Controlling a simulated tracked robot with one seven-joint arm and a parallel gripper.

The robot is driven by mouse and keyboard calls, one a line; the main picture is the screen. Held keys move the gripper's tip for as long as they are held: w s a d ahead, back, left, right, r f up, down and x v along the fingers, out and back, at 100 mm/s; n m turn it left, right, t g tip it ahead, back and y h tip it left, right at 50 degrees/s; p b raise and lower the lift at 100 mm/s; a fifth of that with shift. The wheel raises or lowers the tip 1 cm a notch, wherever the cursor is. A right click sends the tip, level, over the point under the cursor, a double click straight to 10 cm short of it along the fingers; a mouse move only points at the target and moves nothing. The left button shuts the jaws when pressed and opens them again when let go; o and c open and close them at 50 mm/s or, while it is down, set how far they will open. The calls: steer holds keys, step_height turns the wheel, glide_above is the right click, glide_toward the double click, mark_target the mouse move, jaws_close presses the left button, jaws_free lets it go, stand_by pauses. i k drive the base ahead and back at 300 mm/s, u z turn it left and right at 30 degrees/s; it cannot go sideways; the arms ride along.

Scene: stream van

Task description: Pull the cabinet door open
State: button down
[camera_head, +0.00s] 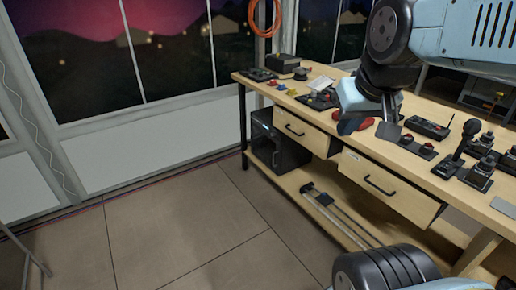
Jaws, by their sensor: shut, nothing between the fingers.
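A dark, box-shaped cabinet (276,146) stands under the left end of the wooden workbench, on its lower shelf. Its front looks closed, with a small bluish mark near the top; I cannot make out a handle on it. My gripper (367,121) hangs above the benchtop, to the right of the cabinet and higher than it. It is shut and holds nothing. It is apart from the cabinet, and its fingertips are partly hard to make out against the items behind.
A long rail device (330,210) lies on the lower shelf. The tiled floor (190,235) to the left is clear.

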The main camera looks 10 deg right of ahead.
mark_target(278, 144)
steer(key=i, duration=0.9)
steer(key=z, duration=0.35)
steer(key=k, duration=0.9)
steer(key=u, duration=0.6)
steer(key=i, duration=1)
steer(key=z, duration=0.05)
